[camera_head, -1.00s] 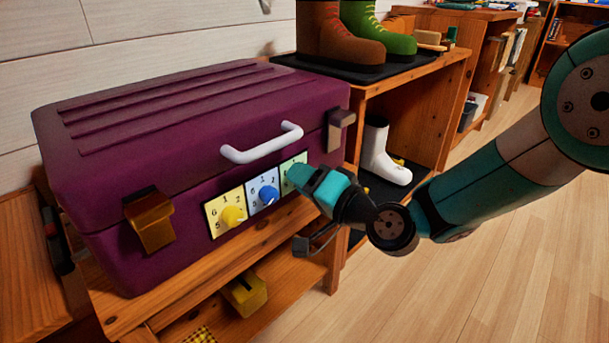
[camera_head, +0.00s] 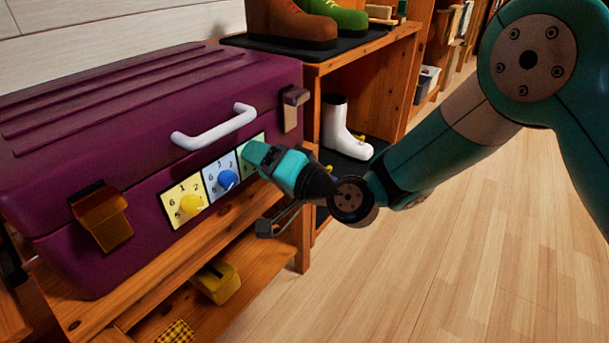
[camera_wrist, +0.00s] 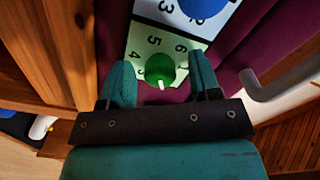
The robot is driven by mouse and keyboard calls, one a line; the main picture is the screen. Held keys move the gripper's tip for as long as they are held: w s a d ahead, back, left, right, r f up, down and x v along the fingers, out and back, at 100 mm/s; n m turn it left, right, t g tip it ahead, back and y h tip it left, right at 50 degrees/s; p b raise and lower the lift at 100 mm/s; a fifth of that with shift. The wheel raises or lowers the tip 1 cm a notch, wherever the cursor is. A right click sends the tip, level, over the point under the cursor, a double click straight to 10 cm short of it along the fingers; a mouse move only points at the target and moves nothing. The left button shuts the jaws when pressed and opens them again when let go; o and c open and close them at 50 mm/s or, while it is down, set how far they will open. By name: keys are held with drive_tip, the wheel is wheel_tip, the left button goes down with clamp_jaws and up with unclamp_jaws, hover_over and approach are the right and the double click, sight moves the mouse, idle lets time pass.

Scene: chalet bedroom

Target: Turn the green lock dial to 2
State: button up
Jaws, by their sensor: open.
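The purple case (camera_head: 150,120) stands on a wooden shelf, with yellow, blue and green number plates on its front. In the wrist view the green dial (camera_wrist: 160,67) sits on its pale green plate (camera_wrist: 146,50), with 4, 5 and 6 readable around it. Its white mark points toward the bottom of that picture; I cannot read a number there. My gripper (camera_head: 259,158) is at the green plate, with its open fingers on either side of the dial; I cannot tell whether they touch it. It hides the green dial in the head view.
The yellow dial (camera_head: 190,204) and blue dial (camera_head: 227,179) are left of my gripper. A white handle (camera_head: 215,128) juts out above the plates, and brown latches (camera_head: 102,215) flank them. A white boot (camera_head: 343,130) stands on the shelf to the right. Open wooden floor lies at the right.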

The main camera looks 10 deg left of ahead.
drive_tip(key=b+v, duration=1)
drive_tip(key=v, duration=0.7)
drive_tip(key=shift+d, duration=0.2)
drive_tip(key=shift+s, duration=0.1)
